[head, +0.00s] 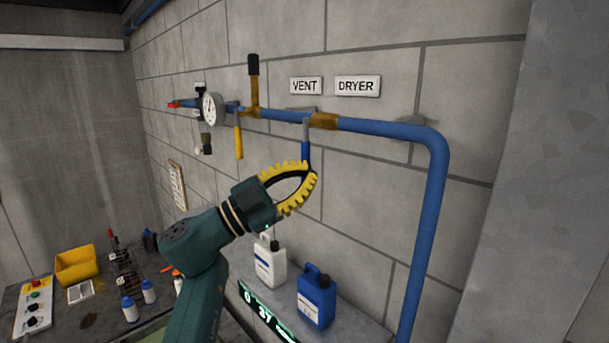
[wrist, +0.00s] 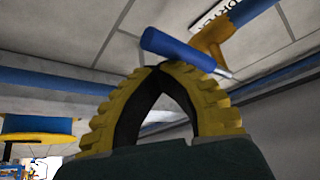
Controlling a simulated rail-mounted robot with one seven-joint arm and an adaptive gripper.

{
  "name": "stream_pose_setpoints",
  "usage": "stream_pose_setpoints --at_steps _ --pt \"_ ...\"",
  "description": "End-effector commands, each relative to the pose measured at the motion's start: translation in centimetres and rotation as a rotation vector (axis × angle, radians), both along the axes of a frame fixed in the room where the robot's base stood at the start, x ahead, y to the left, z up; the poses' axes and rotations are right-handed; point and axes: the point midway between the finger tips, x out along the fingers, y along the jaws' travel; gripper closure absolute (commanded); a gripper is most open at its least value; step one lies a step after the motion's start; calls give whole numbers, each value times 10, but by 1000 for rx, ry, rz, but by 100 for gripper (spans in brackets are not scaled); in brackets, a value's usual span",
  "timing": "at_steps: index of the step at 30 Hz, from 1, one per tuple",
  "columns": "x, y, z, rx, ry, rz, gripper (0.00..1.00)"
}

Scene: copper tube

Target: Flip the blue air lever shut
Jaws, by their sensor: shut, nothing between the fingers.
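The blue lever (head: 305,151) hangs down from a brass valve (head: 323,121) on the blue wall pipe, below the DRYER and VENT signs. It stands across the pipe's run. My gripper (head: 312,171) is shut and empty, its yellow ribbed fingers meeting at the tips just below the lever's lower end. In the wrist view the blue lever (wrist: 177,48) slants just beyond my gripper's closed tips (wrist: 158,70), with the brass valve (wrist: 212,38) behind. I cannot tell whether the tips touch the lever.
A yellow lever (head: 239,142) hangs from the same pipe to the left, near a round gauge (head: 212,108). A blue pipe (head: 427,230) drops at the right. A white jug (head: 270,264) and a blue jug (head: 316,297) stand on a ledge below.

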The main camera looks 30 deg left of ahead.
Motion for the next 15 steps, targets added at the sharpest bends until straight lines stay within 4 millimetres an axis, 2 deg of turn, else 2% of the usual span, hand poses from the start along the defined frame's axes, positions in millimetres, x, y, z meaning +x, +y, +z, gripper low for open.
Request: stream_pose_setpoints --at_steps 1,5,13,14,15 --pt "3 5 -11 -12 19 15 100" --pt "1 -1 -16 -9 17 12 100" --pt "-14 -38 -15 0 1 1 100" --pt "-18 -35 -11 -2 0 3 100" --pt "-26 -24 -6 -3 1 8 100"
